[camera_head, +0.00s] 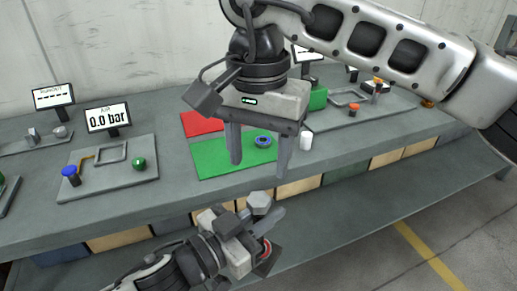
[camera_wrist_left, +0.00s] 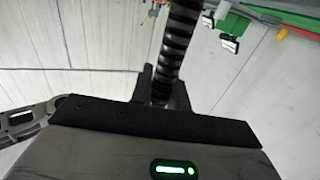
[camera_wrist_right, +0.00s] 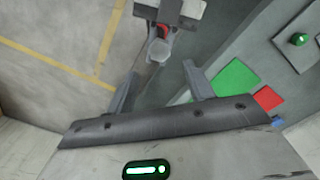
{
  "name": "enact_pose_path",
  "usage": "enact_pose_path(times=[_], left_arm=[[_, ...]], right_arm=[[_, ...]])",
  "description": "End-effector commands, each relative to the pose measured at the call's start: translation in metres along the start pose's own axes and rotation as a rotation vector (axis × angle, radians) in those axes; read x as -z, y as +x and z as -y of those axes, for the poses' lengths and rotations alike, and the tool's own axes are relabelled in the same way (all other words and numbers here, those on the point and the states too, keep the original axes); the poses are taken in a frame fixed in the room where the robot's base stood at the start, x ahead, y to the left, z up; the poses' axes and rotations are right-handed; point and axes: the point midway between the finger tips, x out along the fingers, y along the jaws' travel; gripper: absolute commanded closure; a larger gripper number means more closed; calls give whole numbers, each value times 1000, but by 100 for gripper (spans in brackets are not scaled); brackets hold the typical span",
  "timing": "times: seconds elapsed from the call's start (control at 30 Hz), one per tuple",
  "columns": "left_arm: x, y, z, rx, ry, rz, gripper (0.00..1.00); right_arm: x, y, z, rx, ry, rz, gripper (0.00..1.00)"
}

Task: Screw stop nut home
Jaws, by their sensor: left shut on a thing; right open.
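My left gripper (camera_head: 268,240) is low in front of the bench and shut on a screw part with a grey hexagonal end (camera_head: 259,203). A dark ribbed rod (camera_wrist_left: 178,50) runs between its fingers in the left wrist view. A bit of red shows by the fingers; much of the part is hidden. My right gripper (camera_head: 259,160) is open and empty, above and behind the held part. In the right wrist view the hexagonal end (camera_wrist_right: 159,50) lies beyond the open fingers (camera_wrist_right: 160,90). A blue ring (camera_head: 263,141), perhaps the nut, lies on the green mat (camera_head: 215,160).
A red mat (camera_head: 203,122) and a white cylinder (camera_head: 306,140) are near the green mat. A grey plate (camera_head: 112,185) with blue and green knobs and a 0.0 bar display (camera_head: 108,116) stands left. Drawers line the bench front; the floor ahead is open.

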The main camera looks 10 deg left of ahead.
Motion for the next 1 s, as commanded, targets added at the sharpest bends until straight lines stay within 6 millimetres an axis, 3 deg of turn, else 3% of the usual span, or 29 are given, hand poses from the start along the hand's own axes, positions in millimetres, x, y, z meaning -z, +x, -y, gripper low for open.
enact_pose_path(times=[0.53, 0.97, 1.0], left_arm=[[4, 0, 0, -3, 2, -10, 100], [4, 0, 0, -2, 2, -10, 100], [4, 0, 0, -3, 2, -10, 100]], right_arm=[[0, 70, 0, -1, 2, 2, 47], [0, 79, 0, -1, 2, 0, 47], [0, 79, 0, -1, 2, 0, 58]])
